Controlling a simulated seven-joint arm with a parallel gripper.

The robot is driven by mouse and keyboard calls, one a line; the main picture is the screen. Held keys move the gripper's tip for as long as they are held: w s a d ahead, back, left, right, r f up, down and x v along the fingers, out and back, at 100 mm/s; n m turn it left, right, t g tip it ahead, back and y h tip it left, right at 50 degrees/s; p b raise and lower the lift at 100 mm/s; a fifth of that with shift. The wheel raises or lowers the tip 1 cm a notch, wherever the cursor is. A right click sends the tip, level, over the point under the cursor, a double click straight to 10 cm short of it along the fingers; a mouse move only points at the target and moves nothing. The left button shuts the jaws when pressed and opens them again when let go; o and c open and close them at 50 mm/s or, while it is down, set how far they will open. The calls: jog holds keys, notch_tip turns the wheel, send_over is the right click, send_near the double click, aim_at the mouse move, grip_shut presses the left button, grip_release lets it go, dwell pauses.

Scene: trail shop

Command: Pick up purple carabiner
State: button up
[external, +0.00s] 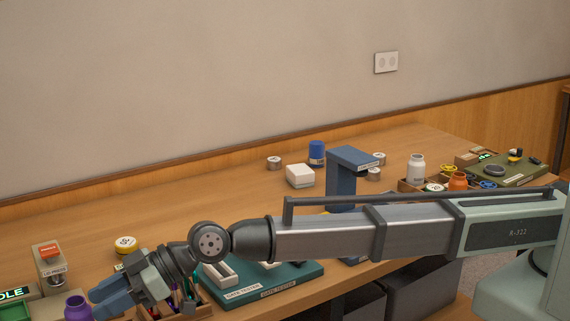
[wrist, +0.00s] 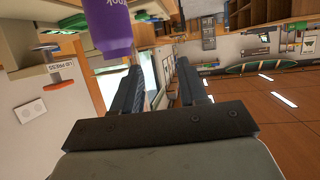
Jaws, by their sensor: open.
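I cannot make out a purple carabiner in either view. My gripper (external: 103,300) is low over the left front of the table in the external view, pointing left. In the wrist view its two dark fingers (wrist: 159,72) stand apart with nothing between them. A purple bottle (external: 77,306) is just left of the fingertips in the external view. The purple bottle also shows at the top of the wrist view (wrist: 108,28), beyond the left finger. A wooden box (external: 150,311) of colored slim items is partly hidden under my wrist.
A lid press (external: 50,268) stands at the far left, with a yellow-lidded tin (external: 125,245) nearby. A teal tester board (external: 300,274) lies under my arm. A blue stand (external: 345,180), a white box (external: 300,176) and jars occupy the back. The table's back left is mostly clear.

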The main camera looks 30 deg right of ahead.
jog(key=w+d+r+n+h, duration=0.3)
jog(key=w+d+n+h, duration=0.4)
jog(key=w, duration=0.4)
jog(key=s+d+r+n+g+h, duration=0.25)
jog(key=d+r+n+h, duration=0.4)
jog(key=n, duration=0.65)
jog(key=shift+s+d+f, duration=0.1)
jog(key=shift+d+f, duration=0.1)
jog(key=shift+f, duration=2.35)
jog(key=shift+w+d+f, duration=0.1)
jog(key=shift+d+f, duration=0.05)
jog(key=shift+f, duration=2.4)
jog(key=shift+s+d+f, duration=0.1)
jog(key=shift+d+f, duration=0.1)
jog(key=shift+f, duration=2.35)
grip_shut()
